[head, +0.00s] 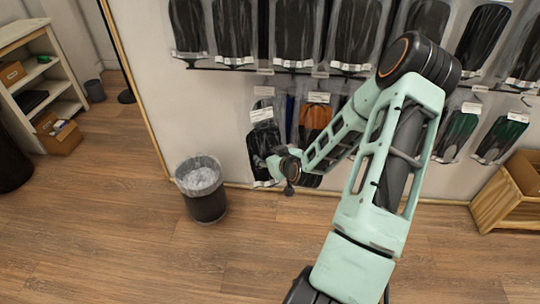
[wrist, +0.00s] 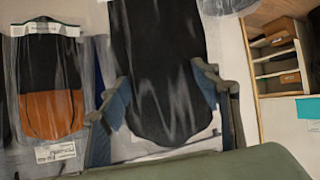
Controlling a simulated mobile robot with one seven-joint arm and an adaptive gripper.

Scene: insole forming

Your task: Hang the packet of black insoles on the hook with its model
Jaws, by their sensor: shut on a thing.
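The packet of black insoles (wrist: 165,60) fills the middle of the wrist view, in clear wrap with its rounded end down. My gripper (wrist: 161,82) is shut on it, with one finger at each side of the packet. Its top is out of the wrist view. In the head view a black packet (head: 262,140) with a white label is upright against the wall, and my gripper (head: 277,168) is at its lower end. Another label shows just above it. The hook and its model are hard to tell here.
A packet of black and orange insoles (head: 315,118) hangs just right; it also shows in the wrist view (wrist: 50,110). Black packets (head: 233,28) hang above on a rail, and green-black ones (head: 458,132) at right. A bin (head: 206,192) stands on the floor at left.

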